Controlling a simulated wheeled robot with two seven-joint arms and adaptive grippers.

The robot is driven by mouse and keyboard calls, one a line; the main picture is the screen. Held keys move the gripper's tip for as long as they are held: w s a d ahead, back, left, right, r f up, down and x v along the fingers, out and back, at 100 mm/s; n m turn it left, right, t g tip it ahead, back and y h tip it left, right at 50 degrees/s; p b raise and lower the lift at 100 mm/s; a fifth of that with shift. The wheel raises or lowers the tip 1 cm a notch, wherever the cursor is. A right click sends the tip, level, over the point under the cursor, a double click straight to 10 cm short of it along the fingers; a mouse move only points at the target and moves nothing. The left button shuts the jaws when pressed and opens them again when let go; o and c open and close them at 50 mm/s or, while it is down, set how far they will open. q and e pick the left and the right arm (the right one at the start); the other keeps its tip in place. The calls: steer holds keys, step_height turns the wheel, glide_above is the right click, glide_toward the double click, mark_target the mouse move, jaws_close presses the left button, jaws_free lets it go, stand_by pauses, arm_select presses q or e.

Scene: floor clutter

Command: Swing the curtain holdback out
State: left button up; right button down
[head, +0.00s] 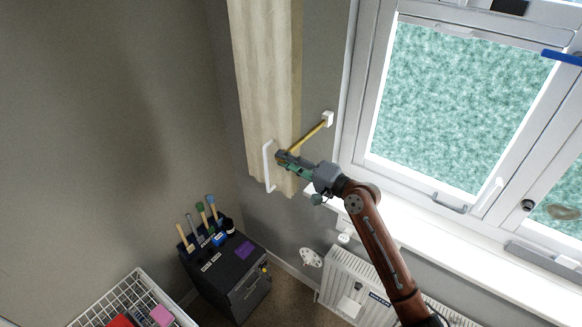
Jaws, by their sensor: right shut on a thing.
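The curtain holdback (308,136) is a thin brass-coloured arm on a white wall mount (328,118), to the left of the window. It slants down and left from the mount to the front of the cream curtain (265,75). My right gripper (283,158) is shut on the free end of the holdback, close to the curtain's lower part. The gripper's fingers hide that end. A white bracket-shaped handle (267,168) shows just left of the gripper. My left gripper is not in view.
A white window sill (420,220) and a radiator (355,290) lie below the window. A dark cabinet (232,275) with upright brushes stands at lower left, beside a white wire basket (125,298). The left wall is bare.

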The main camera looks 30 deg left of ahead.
steer(key=shift+r, duration=0.45)
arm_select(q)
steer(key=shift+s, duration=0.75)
arm_select(e)
steer(key=c, duration=2.2)
jaws_free()
steer(key=shift+w+r, duration=0.1)
steer(key=o, duration=0.3)
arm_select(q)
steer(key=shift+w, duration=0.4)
arm_select(e)
steer(key=shift+o, duration=0.3)
steer(key=shift+w+f, duration=0.1)
steer(key=shift+f, duration=0.1)
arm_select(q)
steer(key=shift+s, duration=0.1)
arm_select(e)
steer(key=s+d, duration=0.1)
steer(key=d, duration=1.1)
steer(key=shift+s, duration=0.2)
